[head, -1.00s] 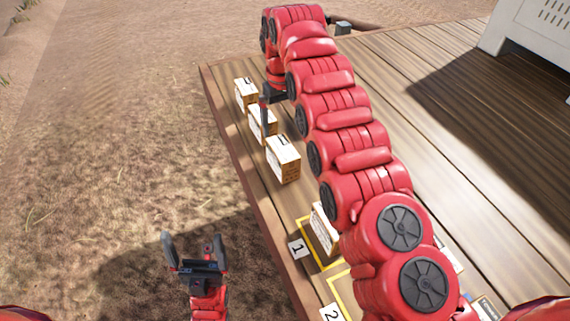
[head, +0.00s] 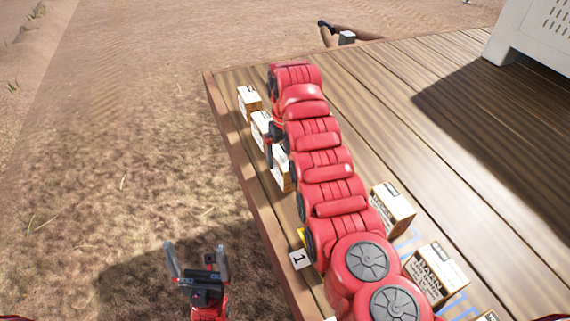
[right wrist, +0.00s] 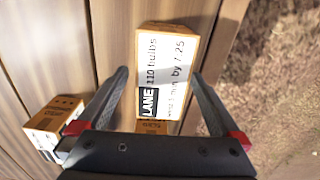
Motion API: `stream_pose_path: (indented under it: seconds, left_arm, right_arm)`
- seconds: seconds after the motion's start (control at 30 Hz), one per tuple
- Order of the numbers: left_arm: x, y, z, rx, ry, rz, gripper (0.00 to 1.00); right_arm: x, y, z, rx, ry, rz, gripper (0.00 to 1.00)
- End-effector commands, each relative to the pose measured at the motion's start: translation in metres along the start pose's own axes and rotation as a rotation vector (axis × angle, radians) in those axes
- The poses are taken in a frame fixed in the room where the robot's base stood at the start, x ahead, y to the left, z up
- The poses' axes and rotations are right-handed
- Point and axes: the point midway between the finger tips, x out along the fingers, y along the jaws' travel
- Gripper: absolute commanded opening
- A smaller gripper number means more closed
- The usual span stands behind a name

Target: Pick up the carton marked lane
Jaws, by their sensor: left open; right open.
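The carton marked LANE (right wrist: 165,75) shows in the right wrist view, white-topped with tan sides, lying on the deck. My right gripper (right wrist: 163,95) is open, its fingers on either side of the carton in the picture; contact is not visible. In the head view my right gripper (head: 270,150) hangs over the row of cartons at the deck's left edge, partly hiding them. The row has a far carton (head: 249,103), a middle one (head: 260,130) and a near one (head: 281,172). I cannot tell which is LANE. My left gripper (head: 198,270) is open and empty over the ground.
Another carton (right wrist: 52,122) lies at lower left in the right wrist view. More cartons stand right of my arm, one (head: 392,208) behind another marked BARN (head: 437,273). A number 1 tag (head: 299,260) is on the deck edge. A pale cabinet (head: 535,45) stands at back right.

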Motion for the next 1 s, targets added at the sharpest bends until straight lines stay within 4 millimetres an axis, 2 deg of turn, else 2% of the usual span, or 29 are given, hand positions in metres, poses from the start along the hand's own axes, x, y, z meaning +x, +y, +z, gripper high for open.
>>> stream_pose_path:
  seconds: [0.13, 0.3, 0.5, 0.57, 1.0]
  left_arm:
    - [0.028, -0.001, -0.005, 0.0, 0.0, 0.0, 1.0]
    - [0.032, -0.002, -0.005, 0.0, 0.0, 0.0, 1.0]
    - [0.03, -0.002, -0.005, 0.0, 0.0, 0.0, 1.0]
    - [0.03, -0.002, -0.005, 0.0, 0.0, 0.0, 1.0]
    - [0.03, -0.002, -0.005, 0.0, 0.0, 0.0, 1.0]
  right_arm:
    - [0.014, -0.004, 0.003, 0.0, -0.008, -0.001, 1.0]
    - [0.039, -0.003, 0.002, 0.001, -0.003, -0.001, 1.0]
    - [0.042, -0.003, 0.001, 0.0, 0.0, -0.001, 1.0]
    - [0.042, -0.003, 0.001, 0.0, 0.0, -0.001, 0.91]
    - [0.041, -0.003, 0.001, 0.0, 0.0, -0.001, 0.12]
